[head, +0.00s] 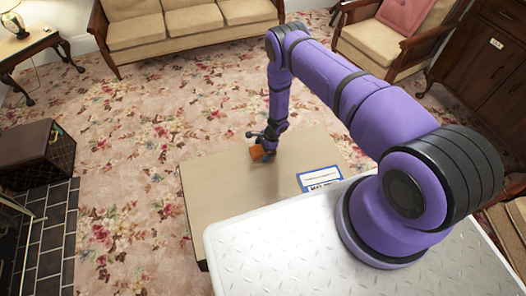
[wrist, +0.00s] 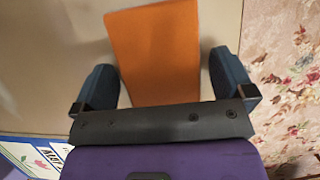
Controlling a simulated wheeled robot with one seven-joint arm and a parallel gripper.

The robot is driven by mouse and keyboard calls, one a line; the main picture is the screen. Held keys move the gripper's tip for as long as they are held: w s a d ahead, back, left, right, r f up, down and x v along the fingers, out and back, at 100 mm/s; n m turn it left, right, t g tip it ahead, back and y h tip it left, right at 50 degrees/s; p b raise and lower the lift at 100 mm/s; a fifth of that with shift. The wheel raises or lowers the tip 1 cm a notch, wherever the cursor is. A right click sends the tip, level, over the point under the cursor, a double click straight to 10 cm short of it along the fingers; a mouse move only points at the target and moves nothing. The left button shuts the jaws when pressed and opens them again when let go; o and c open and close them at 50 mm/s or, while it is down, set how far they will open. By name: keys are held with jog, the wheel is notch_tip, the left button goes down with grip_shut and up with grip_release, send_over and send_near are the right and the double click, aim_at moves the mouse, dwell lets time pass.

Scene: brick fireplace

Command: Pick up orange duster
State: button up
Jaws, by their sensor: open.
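The orange duster (head: 257,152) is a small orange block on the tan table (head: 215,195), near the table's far edge in the head view. In the wrist view the duster (wrist: 155,50) shows as a flat orange rectangle, with its near end between my fingers. My gripper (head: 266,146) is at the duster, pointing down at the table. In the wrist view my gripper (wrist: 163,82) is open, with one finger on each side of the duster and a gap visible on both sides. The fingertips partly hide in the head view.
A blue-and-white printed card (head: 320,179) lies on the table to the right of the duster. A sofa (head: 185,25) stands at the back, and an armchair (head: 385,45) at the back right. A dark box (head: 35,155) is at the left. Flowered carpet surrounds the table.

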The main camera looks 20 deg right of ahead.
aim_at(260, 150)
jog(key=c, duration=1)
jog(key=shift+o, duration=0.2)
jog(key=shift+r, duration=0.8)
notch_tip(260, 150, up, 2)
jog(key=shift+s+r, duration=0.15)
jog(key=s+a, duration=0.1)
jog(key=s, duration=0.4)
jog(key=s+a, duration=0.2)
jog(key=s, duration=0.3)
jog(key=s+a+r, duration=0.1)
jog(key=s+a, duration=0.1)
jog(key=s, duration=0.2)
jog(key=shift+s+a+r, duration=0.1)
jog(key=shift+s, duration=0.3)
